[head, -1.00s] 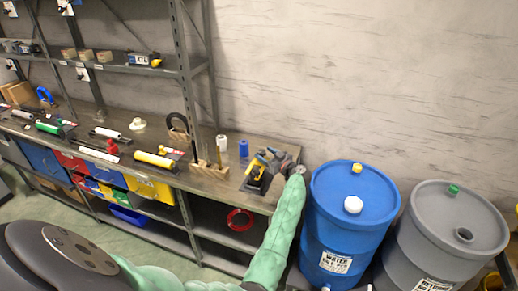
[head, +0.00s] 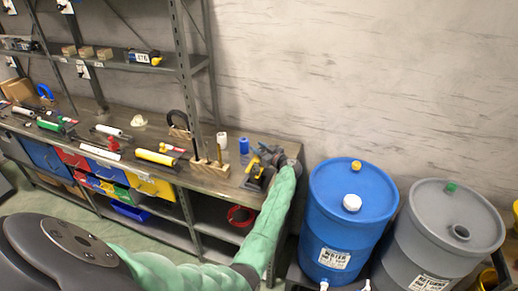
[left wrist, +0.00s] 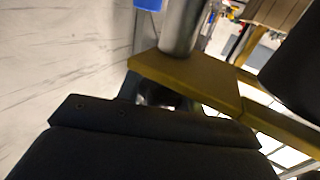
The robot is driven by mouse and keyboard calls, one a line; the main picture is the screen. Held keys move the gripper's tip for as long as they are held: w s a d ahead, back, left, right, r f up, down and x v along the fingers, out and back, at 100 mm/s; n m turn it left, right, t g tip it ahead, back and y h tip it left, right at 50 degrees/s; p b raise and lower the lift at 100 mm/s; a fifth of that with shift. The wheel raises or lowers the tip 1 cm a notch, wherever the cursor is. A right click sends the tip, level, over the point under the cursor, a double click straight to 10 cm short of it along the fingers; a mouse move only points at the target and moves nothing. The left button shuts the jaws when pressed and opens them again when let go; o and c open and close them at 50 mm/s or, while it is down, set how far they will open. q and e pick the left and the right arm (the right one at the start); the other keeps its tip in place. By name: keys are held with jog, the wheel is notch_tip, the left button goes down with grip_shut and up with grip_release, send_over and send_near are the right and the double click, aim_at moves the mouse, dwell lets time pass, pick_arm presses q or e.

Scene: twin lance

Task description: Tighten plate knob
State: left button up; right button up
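A small black-and-yellow tool or fixture (head: 256,177) stands at the right end of the workbench; I cannot make out a plate knob on it. A dark rounded part (left wrist: 160,95) shows under the bar, partly hidden by a black gripper part. Finger gap and any grip are hidden. My right gripper is not in view.
The grey workbench (head: 215,185) holds a wooden block with upright rods (head: 208,165), a blue cylinder (head: 244,146) and several hand tools. A blue barrel (head: 335,240) and a grey barrel (head: 425,240) stand close to the arm's right. A wall is behind.

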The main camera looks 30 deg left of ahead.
pick_arm(q)
jog(key=shift+w+d+m+t+h, duration=0.1)
jog(key=shift+w+m+t+h, duration=0.1)
jog(key=shift+m+t+h, duration=0.9)
jog(key=shift+w+d+m+t+h, duration=0.15)
jog(key=shift+m+t+h, duration=0.25)
jog(key=shift+m+t, duration=1.3)
jog(key=shift+n+t, duration=0.4)
jog(key=shift+t, duration=0.2)
jog(key=o, duration=1)
jog(key=shift+w+r, duration=0.1)
